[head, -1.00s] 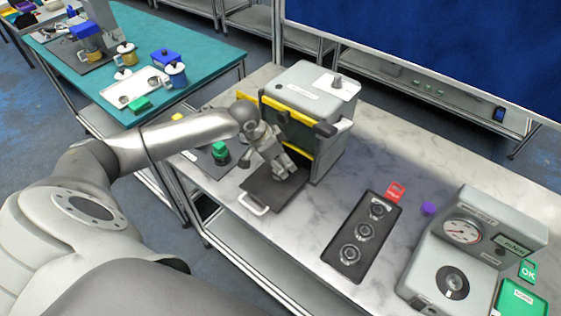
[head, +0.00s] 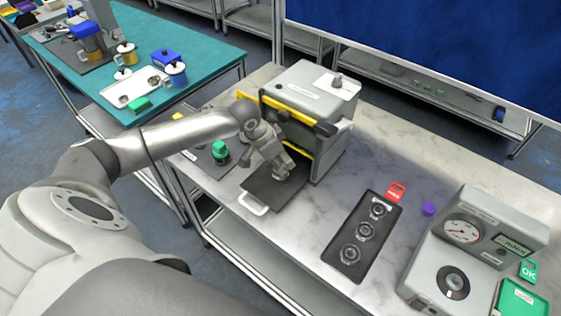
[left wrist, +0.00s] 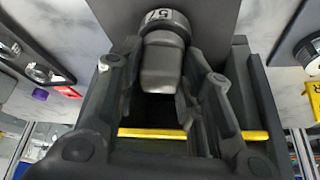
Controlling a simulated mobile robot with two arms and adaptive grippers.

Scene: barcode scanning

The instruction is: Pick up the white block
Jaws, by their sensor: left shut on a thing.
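My left gripper (head: 281,171) is low over the dark tray (head: 262,200) in front of the grey box machine with yellow bars. In the left wrist view its fingers (left wrist: 188,100) are shut on a grey rounded part (left wrist: 161,68). This part has a white band with dark digits at its top end. A separate white block is not clearly visible. In the head view the held part is mostly hidden by the gripper. I cannot tell whether it still touches the tray.
The grey box machine (head: 335,100) stands close behind the gripper. A dark plate with three round fittings (head: 343,270), a purple cap (head: 429,208) and a gauge unit (head: 440,265) stand to the right. A green knob (head: 220,149) is at left. Bare marble lies between.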

